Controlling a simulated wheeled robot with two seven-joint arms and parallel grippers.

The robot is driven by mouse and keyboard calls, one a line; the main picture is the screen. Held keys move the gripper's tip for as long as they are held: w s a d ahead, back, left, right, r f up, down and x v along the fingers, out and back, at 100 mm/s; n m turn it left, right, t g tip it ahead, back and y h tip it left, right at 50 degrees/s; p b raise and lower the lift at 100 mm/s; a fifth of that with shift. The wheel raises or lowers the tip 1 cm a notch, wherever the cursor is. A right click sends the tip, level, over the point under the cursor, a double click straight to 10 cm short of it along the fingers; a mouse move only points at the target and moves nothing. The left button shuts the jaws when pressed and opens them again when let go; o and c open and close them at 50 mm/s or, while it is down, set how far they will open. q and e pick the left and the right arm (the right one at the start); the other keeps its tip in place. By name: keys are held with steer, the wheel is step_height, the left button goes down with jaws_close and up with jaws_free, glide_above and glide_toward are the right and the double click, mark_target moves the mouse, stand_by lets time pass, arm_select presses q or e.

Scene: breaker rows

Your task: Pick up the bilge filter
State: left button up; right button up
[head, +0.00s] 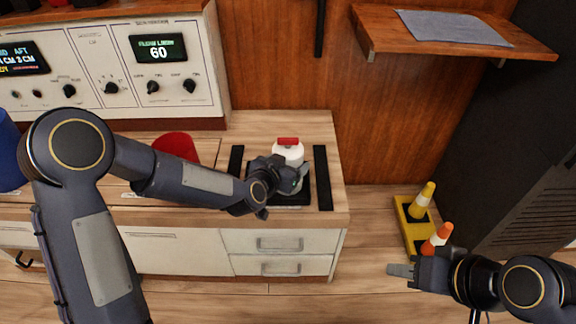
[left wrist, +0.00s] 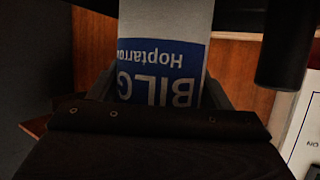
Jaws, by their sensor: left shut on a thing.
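The bilge filter (head: 288,150) is a white canister with a red top. It stands upright on a black base between two dark strips on the wooden counter. My left gripper (head: 297,178) is at the filter's front and shut on it; the arm and hand hide its lower part. In the left wrist view, the filter (left wrist: 165,70) fills the middle between my fingers, its blue label upside down with the letters "BIL" readable. My right gripper (head: 403,270) is low at the right, away from the counter, and holds nothing that I can see.
A control panel (head: 120,60) with knobs and displays stands at the back left. A red round object (head: 176,146) is on the counter behind my left arm. A yellow tray (head: 405,222) with cones is at right. A wooden shelf (head: 380,38) juts out above.

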mark_target(288, 152)
arm_select(q)
steer(key=shift+r, duration=0.15)
steer(key=shift+r+p, duration=0.3)
steer(key=shift+r, duration=0.25)
step_height(288, 152, up, 2)
steer(key=shift+r+p, duration=0.25)
steer(key=shift+p, duration=0.4)
steer(key=s+r+p, duration=0.1)
steer(key=s+r, duration=0.1)
steer(key=s+r+p, duration=0.2)
steer(key=r, duration=0.1)
steer(key=shift+s+r, duration=0.2)
steer(key=shift+r, duration=0.05)
steer(key=s+r+p, duration=0.3)
steer(key=s, duration=0.6)
steer(key=shift+s+r, duration=0.3)
steer(key=shift+r, duration=0.05)
steer(key=shift+w+f, duration=0.1)
steer(key=shift+w+f+b, duration=1.8)
steer(key=shift+w+b, duration=0.05)
steer(key=shift+w, duration=0.15)
steer(key=shift+w+f+b, duration=1.75)
steer(key=shift+w+b, duration=0.15)
steer(key=shift+w, duration=0.1)
steer(key=shift+w+f+b, duration=1.8)
steer(key=shift+w+b, duration=0.05)
steer(key=shift+w, duration=0.15)
steer(key=shift+w+f+b, duration=0.45)
steer(key=shift+w+f, duration=0.35)
steer(key=shift+w, duration=0.15)
